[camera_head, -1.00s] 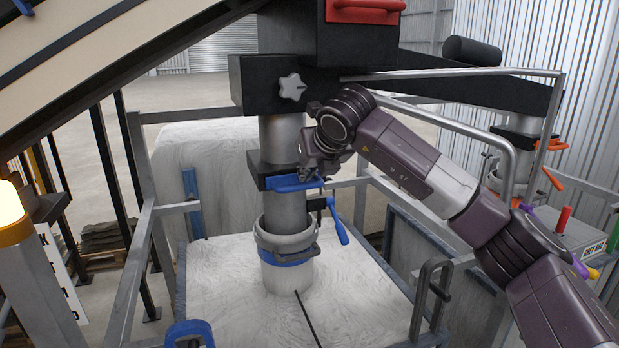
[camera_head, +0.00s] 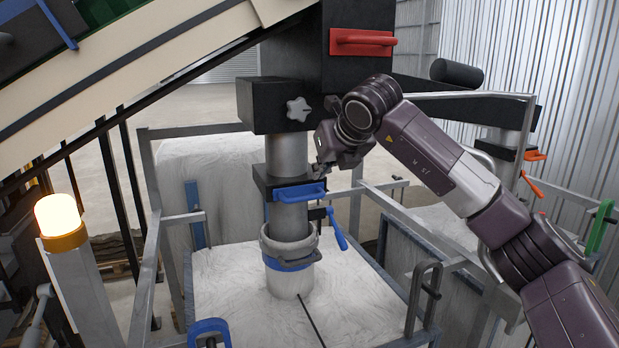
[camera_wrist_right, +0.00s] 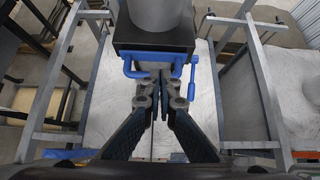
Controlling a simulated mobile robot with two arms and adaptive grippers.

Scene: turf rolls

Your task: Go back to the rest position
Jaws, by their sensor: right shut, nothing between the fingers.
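My right gripper (camera_head: 322,172) is shut and empty in the head view, just right of the filling pipe (camera_head: 287,155) and above the blue handle (camera_head: 300,193) on its black collar. In the right wrist view, the closed fingertips (camera_wrist_right: 158,82) point toward the blue handle (camera_wrist_right: 160,62), which shows just beyond them. I cannot tell the exact gap between fingers and handle. My right arm reaches in from the lower right. My left gripper is not in view.
A red handle (camera_head: 361,42) sits on the black box above. A metal frame (camera_head: 160,240) and rails (camera_head: 475,97) surround the pipe and the white bag (camera_head: 235,270) under it. A lit orange beacon (camera_head: 60,220) stands at left. A conveyor (camera_head: 120,70) slopes across the upper left.

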